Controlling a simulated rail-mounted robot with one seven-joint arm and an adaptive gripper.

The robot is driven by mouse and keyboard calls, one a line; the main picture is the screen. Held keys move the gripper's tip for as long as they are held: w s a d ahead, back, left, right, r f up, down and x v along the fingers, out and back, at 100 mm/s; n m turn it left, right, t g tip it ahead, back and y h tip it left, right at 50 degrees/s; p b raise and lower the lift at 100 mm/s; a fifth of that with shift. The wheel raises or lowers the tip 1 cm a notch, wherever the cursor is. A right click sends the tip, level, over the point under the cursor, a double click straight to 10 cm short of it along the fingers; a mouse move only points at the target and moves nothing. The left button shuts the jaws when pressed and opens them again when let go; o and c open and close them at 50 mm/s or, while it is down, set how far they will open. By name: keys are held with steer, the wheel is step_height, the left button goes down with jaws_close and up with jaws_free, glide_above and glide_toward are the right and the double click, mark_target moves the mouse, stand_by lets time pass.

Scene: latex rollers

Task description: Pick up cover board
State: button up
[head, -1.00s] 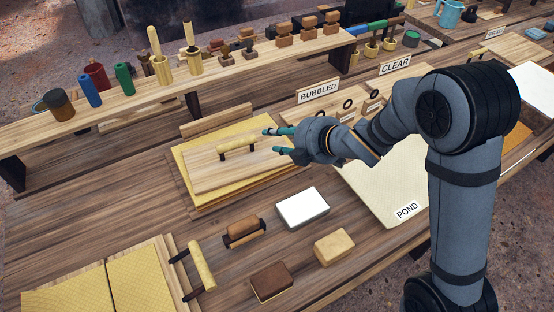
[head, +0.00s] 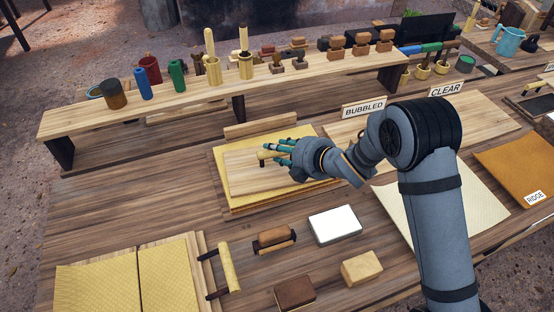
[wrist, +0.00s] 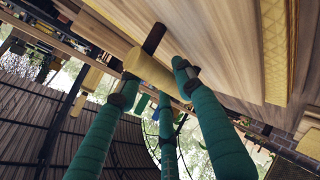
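The cover board (head: 242,178) is a flat pale wooden board with a rounded wooden handle (head: 264,155) on top. It lies on a yellow textured sheet (head: 222,151) in the middle of the bench. My gripper (head: 272,150), with green fingers, is at the handle and hides most of it in the head view. In the wrist view the handle (wrist: 150,70) lies between the tips of my gripper (wrist: 155,82), with the board (wrist: 228,48) beside it. Whether the fingers press on the handle is not clear.
In front are a white block (head: 335,225), a tan block (head: 361,267), a brown block (head: 295,293) and a handled brown block (head: 273,239). Another handled board (head: 228,267) is at front left. A raised shelf (head: 130,117) with tools stands behind.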

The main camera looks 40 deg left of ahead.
steer(key=shift+w+a+f, duration=0.1)
steer(key=shift+a+f, duration=0.05)
steer(key=shift+a, duration=0.05)
steer(key=shift+c, duration=0.7)
jaws_close()
